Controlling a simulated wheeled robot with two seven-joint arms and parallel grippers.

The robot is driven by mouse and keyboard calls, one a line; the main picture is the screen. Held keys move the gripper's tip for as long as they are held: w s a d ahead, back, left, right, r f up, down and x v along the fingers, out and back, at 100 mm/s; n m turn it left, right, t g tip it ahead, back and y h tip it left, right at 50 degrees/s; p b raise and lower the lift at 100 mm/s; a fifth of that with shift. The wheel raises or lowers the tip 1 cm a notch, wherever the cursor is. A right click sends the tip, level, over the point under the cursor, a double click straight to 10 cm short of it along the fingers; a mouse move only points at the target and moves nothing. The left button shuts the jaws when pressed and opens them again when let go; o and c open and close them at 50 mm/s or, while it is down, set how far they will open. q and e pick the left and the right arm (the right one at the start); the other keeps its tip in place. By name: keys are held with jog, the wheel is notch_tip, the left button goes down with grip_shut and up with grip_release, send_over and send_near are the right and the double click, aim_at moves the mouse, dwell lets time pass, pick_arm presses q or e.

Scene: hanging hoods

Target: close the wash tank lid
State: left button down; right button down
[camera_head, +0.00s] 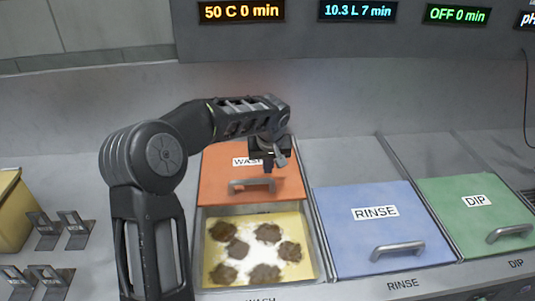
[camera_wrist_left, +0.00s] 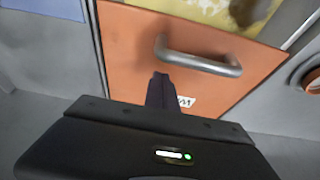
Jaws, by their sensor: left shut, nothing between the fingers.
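The orange wash tank lid (camera_head: 218,178), labelled WASH, lies over the back part of the wash tank (camera_head: 290,222). The front part of the tank is uncovered. The lid's grey bar handle (camera_head: 250,184) runs along its front edge. In the left wrist view the lid (camera_wrist_left: 240,98) and handle (camera_wrist_left: 200,62) are seen up close. My left gripper (camera_head: 273,161) is shut and empty over the lid, just behind the handle, and partly covers the label. In the left wrist view its fingers (camera_wrist_left: 161,90) point toward the handle; I cannot tell whether they touch it. My right gripper is not in view.
Several brown clumps (camera_head: 268,233) with white patches show in the open tank. The blue RINSE lid (camera_head: 350,240) and green DIP lid (camera_head: 470,225) cover the tanks to the right. Grey clips (camera_head: 75,230) and a yellow container (camera_head: 14,215) stand at left.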

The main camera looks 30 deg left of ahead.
pick_arm(q)
jog(key=shift+s+d, duration=0.25)
jog(key=shift+s, duration=0.15)
jog(key=shift+s+d+f, duration=0.15)
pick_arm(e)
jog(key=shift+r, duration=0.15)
